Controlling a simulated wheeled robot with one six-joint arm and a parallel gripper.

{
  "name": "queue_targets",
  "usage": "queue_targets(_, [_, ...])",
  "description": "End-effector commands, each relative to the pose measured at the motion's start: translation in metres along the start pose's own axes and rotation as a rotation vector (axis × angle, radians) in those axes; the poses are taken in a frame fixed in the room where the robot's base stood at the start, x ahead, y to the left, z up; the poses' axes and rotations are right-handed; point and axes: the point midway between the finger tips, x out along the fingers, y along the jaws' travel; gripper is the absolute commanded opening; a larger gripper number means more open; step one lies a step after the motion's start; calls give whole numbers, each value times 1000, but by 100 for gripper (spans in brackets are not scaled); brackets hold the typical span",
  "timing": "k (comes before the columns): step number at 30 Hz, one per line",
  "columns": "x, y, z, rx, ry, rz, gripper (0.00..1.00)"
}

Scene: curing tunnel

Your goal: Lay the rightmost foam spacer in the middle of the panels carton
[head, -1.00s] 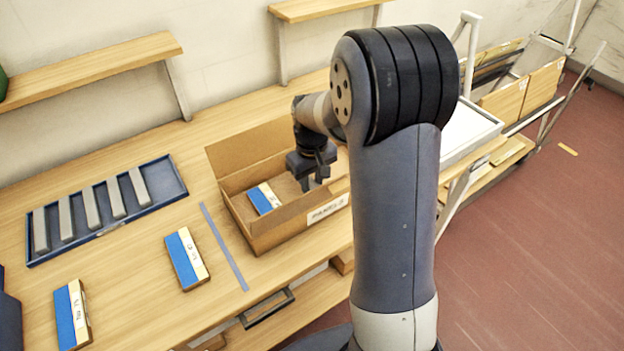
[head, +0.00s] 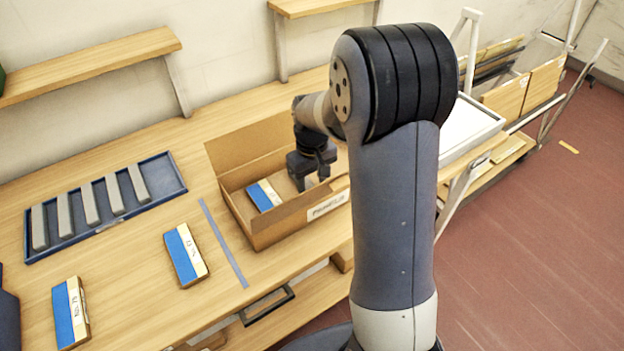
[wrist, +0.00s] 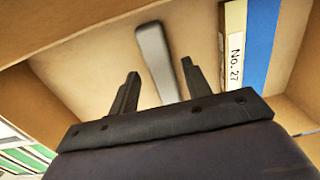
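The panels carton (head: 282,227) stands open on the bench, its label on the front wall. My gripper (head: 314,184) is inside it, towards the right half. In the wrist view my gripper (wrist: 160,88) is open, its two fingers wide apart. A grey foam spacer (wrist: 155,55) lies in the carton, seen between the fingers with clear gaps on both sides. A blue and cream panel marked No. 27 (wrist: 248,50) lies beside it; it also shows in the carton's left part in the head view (head: 263,196). In the head view the arm and gripper hide the spacer.
A blue tray (head: 172,181) at the left holds several grey spacers, with an empty space at its right end. Two blue and cream panels (head: 186,255) (head: 70,313) lie in front. A blue strip (head: 222,243) runs left of the carton. Shelves stand behind.

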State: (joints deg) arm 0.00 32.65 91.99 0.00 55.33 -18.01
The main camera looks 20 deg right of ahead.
Motion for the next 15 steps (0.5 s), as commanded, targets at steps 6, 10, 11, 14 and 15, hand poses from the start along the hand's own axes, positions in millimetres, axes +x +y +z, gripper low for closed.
queue_targets(6, [0, 0, 0, 0, 0, 0, 48])
queue_targets(10, [-6, 0, 0, 0, 1, 0, 48])
queue_targets(11, [-9, 0, 0, 0, 1, 0, 48])
queue_targets(14, [-21, 0, -1, 0, 3, 1, 48])
queue_targets(15, [-29, 0, -1, 0, 6, 2, 48])
